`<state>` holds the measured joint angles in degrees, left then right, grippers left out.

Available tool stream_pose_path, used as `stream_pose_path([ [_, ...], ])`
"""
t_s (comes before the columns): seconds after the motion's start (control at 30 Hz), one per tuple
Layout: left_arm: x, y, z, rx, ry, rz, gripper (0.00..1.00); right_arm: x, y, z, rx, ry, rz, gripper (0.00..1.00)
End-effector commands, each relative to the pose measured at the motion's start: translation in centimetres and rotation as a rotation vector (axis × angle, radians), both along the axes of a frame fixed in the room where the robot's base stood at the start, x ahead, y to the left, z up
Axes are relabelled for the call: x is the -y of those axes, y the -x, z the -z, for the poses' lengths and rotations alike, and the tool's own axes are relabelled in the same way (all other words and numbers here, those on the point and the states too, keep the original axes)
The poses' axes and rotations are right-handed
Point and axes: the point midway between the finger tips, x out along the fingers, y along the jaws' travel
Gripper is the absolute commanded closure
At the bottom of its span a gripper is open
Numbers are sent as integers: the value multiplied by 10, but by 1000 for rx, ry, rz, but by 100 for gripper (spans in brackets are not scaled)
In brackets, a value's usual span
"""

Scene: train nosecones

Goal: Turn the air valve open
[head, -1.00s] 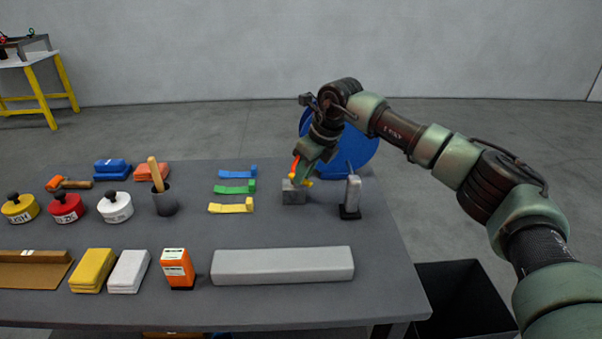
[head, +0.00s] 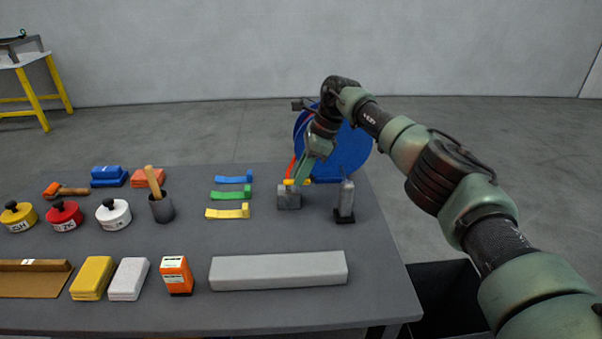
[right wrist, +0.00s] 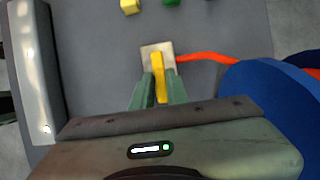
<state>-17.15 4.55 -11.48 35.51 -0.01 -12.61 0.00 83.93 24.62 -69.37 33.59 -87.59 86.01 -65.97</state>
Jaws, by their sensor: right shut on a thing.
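The air valve is a small grey block (head: 289,199) on the table with a yellow handle (head: 297,182) on top. In the right wrist view the yellow handle (right wrist: 158,76) lies between the fingers, above the pale block (right wrist: 148,49). My right gripper (head: 300,178) comes down from above and is shut on the handle; it also shows in the right wrist view (right wrist: 160,90). The fingers hide part of the handle. A red hose (right wrist: 203,58) runs from the block towards a blue disc. My left gripper is out of view.
A blue round reel (head: 350,150) stands behind the table. A grey upright tool on a black base (head: 345,200) stands just right of the valve. Blue, green and yellow pieces (head: 230,195) lie to its left, and a long grey bar (head: 278,270) lies in front.

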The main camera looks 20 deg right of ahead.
Motion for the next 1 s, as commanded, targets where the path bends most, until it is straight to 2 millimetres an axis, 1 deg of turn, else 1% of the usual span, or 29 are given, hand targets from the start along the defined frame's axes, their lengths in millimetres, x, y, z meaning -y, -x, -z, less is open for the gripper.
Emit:
stream_pose_path([
  [0.53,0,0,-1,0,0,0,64,0,-2,-2,5,0,-27,100],
  [0.57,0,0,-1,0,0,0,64,1,-2,-2,5,0,-27,83],
  [0.6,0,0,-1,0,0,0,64,0,-2,-2,5,0,-27,72],
  [0.63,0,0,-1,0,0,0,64,0,-2,-2,5,0,-27,64],
  [0.9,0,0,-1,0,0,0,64,0,-1,-1,2,1,-26,64],
  [1.0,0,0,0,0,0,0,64,2,-1,-4,2,1,-26,64],
])
